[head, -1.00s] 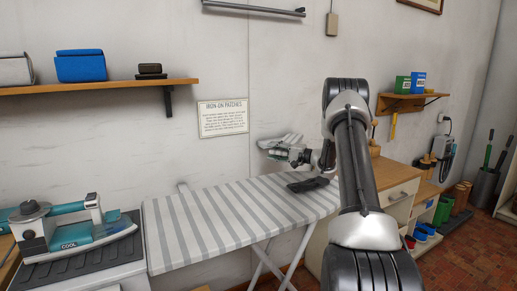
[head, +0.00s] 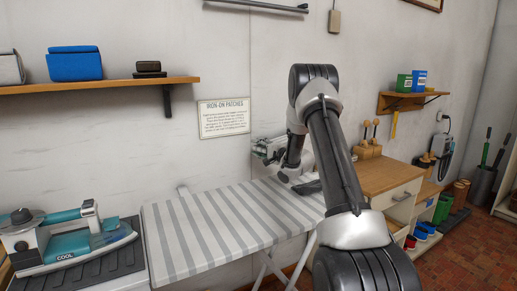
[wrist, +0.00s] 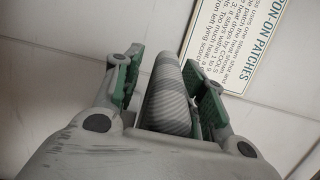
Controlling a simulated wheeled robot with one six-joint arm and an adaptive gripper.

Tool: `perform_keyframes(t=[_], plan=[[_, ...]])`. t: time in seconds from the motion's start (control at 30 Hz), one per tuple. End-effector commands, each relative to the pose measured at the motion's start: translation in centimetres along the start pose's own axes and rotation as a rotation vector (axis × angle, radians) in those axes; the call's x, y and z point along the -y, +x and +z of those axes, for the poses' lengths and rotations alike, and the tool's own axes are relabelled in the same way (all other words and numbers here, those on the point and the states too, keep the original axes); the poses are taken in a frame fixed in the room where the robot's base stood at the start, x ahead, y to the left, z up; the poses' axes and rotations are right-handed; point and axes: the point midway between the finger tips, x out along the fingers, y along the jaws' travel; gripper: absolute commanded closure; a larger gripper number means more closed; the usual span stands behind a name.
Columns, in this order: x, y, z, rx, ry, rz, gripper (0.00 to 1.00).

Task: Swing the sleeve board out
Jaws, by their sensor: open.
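The sleeve board (wrist: 168,95), a narrow rounded board with grey stripes, stands out in the wrist view between my gripper's two green-padded fingers. My gripper (wrist: 170,78) is open, with one finger on each side of the board and a visible gap on at least the left. I cannot tell whether the right finger touches it. In the head view my gripper (head: 267,150) is near the wall above the far end of the striped ironing board (head: 205,235). There my gripper and arm largely hide the sleeve board.
A dark object (head: 308,188) lies on the ironing board below my wrist. An iron (head: 70,240) rests on a dark mat at the left. A wooden-topped cabinet (head: 385,175) stands to the right. The patches sign (head: 224,118) and a shelf (head: 100,87) are on the wall.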

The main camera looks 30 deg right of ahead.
Motion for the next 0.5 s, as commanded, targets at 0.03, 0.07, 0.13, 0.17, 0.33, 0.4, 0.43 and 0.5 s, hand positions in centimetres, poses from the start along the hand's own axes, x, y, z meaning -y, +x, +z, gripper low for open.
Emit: perform_keyframes(t=[0.03,0.07,0.13,0.17,0.33,0.4,0.43,0.5], plan=[[0.0,0.0,0.0,-0.001,0.000,0.000,0.59],[0.0,0.0,0.0,-0.001,0.000,0.000,0.59],[0.0,-0.2,0.0,-0.001,0.000,0.000,0.59],[0.0,-0.3,-0.1,-0.001,0.000,0.001,0.59],[0.0,-1.6,-0.2,-0.002,0.001,0.000,0.59],[0.0,-2.1,-0.3,-0.002,0.001,0.000,0.59],[0.0,-2.3,-0.3,-0.002,0.001,0.000,0.59],[0.0,-2.9,-0.3,-0.001,0.001,0.001,0.59]])
